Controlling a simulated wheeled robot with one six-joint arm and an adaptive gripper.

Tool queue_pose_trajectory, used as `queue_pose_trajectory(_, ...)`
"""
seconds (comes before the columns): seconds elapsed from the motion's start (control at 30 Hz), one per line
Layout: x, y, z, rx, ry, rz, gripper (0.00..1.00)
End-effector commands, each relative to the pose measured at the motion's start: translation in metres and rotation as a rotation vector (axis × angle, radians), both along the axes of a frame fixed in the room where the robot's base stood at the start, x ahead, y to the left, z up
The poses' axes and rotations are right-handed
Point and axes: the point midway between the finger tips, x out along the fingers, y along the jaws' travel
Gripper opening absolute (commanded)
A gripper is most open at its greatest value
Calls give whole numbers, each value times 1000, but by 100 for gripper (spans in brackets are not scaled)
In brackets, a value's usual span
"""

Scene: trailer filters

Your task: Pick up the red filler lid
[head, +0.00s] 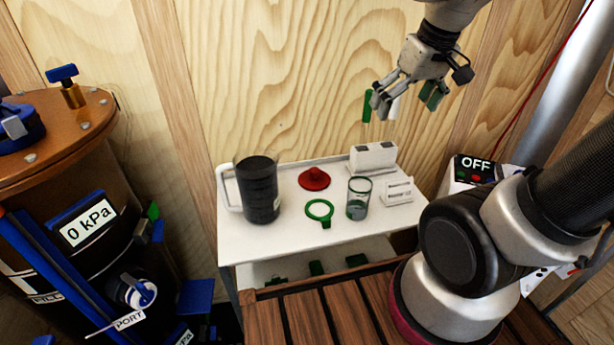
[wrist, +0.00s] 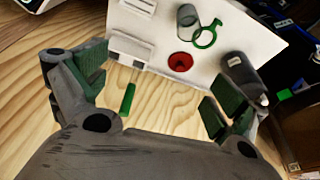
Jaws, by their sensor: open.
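The red filler lid (head: 314,178) lies on the white shelf top (head: 290,228), near its back edge. It is round with a raised knob in the middle. In the wrist view the red lid (wrist: 180,62) shows beyond the fingers, between them and toward the top. My gripper (head: 405,102) is open and empty, high above the back right of the shelf and well apart from the lid. Its green-padded fingers also show in the wrist view (wrist: 150,98), spread wide at left and right. Nothing hides the lid in the head view.
A dark jug (head: 262,190) with a white handle stands left of the lid. A green ring (head: 320,210) and a glass beaker (head: 358,199) are in front. A white box (head: 373,157) and a small card stand (head: 398,191) are at right. A wooden wall rises behind.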

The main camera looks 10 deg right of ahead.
Motion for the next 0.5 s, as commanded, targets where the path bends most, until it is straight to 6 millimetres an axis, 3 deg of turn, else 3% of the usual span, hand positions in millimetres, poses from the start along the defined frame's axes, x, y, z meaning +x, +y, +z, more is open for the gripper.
queue_pose_trajectory(0.1,53,26,-38,-8,53,75,100)
queue_pose_trajectory(0.2,92,50,-76,-16,84,134,100)
queue_pose_trajectory(0.33,127,80,-130,-26,119,199,100)
queue_pose_trajectory(0.5,149,106,-183,-37,146,255,100)
